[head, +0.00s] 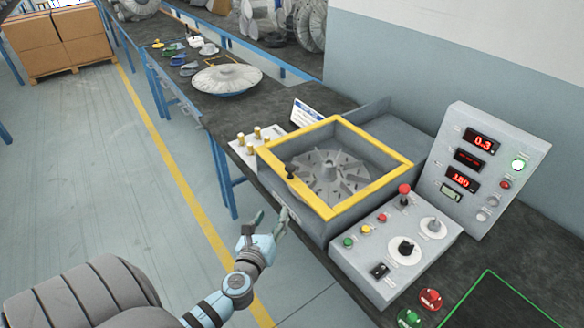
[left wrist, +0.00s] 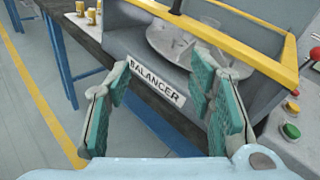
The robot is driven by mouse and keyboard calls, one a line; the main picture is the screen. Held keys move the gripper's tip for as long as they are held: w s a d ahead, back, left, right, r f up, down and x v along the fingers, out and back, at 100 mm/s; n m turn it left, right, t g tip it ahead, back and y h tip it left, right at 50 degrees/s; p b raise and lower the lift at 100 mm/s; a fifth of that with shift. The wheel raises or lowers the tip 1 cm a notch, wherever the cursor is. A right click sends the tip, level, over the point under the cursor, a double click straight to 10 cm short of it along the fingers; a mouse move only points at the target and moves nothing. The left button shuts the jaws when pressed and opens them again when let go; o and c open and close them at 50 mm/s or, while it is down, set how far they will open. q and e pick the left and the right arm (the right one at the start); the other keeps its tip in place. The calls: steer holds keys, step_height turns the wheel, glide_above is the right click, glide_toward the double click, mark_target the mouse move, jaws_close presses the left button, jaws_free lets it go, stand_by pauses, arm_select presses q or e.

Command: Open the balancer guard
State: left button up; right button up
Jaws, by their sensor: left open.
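The balancer is a grey box on the bench with a yellow-framed guard (head: 335,207) lying flat across its top. A grey finned rotor (head: 328,172) shows through the frame. A dark knob (head: 291,171) stands at the frame's left side. In the left wrist view the yellow frame (left wrist: 225,40) crosses the top, above a "BALANCER" label (left wrist: 157,84) on the box's front wall. My left gripper (head: 271,219) is open and empty, in front of the box and below the frame. Its teal-padded fingers (left wrist: 160,92) show apart in the left wrist view. My right gripper is not in view.
A control box (head: 395,248) with knobs, buttons and a red-topped lever adjoins the balancer at right. A display panel (head: 490,165) stands behind it. Brass-topped pegs (head: 256,135) sit on a plate at the left.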

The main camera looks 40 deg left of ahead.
mark_target(288, 171)
arm_select(q)
step_height(288, 171, up, 6)
steer(key=w+m+t, duration=0.2)
steer(key=m, duration=0.1)
steer(key=b+x, duration=0.1)
steer(key=x, duration=1.2)
steer(key=shift+w, duration=0.15)
jaws_close()
